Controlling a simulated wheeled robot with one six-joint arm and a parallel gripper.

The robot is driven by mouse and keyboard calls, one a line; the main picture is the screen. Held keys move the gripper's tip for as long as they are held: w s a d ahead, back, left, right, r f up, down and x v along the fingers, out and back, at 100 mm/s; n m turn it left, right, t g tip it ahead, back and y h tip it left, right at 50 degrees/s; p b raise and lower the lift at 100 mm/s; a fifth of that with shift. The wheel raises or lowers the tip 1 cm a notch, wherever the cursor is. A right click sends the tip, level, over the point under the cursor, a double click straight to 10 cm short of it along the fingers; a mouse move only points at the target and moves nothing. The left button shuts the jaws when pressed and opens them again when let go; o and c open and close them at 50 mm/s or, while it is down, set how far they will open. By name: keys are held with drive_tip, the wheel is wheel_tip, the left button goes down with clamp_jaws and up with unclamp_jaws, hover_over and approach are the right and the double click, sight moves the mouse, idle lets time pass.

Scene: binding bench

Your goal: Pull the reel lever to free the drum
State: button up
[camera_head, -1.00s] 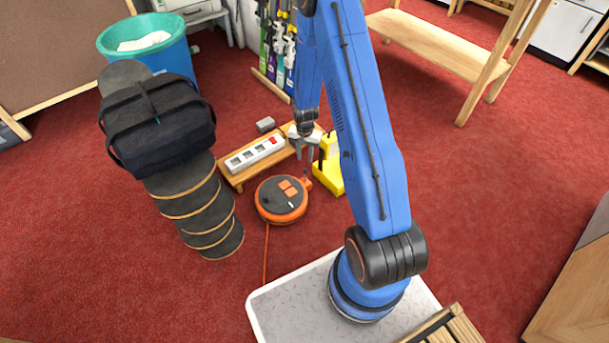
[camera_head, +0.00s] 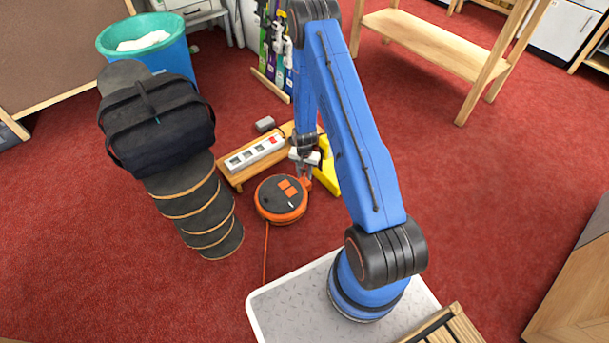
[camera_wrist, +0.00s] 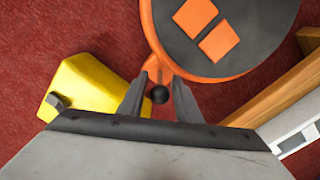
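The cable reel is a low orange drum (camera_head: 281,216) with a dark top and orange patches, on the red floor left of my arm. It fills the top of the wrist view (camera_wrist: 185,65). Its lever shows in the wrist view as a short orange stub ending in a black ball knob (camera_wrist: 160,94). My gripper (camera_wrist: 160,78) is open, with one finger on each side of the knob and small gaps visible. In the head view my gripper (camera_head: 304,172) points down at the reel's right edge, where the knob is hard to make out.
A yellow object (camera_head: 328,178) stands close right of my gripper. A low wooden bench (camera_head: 237,178) with a white power strip (camera_head: 255,153) lies behind the reel. A stacked dark column (camera_head: 205,215) carrying a black bag (camera_head: 155,125) stands left. An orange cable (camera_head: 266,250) runs forward.

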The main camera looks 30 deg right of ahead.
drive_tip(key=shift+f, duration=0.3)
drive_tip(key=shift+c, duration=0.2)
clamp_jaws()
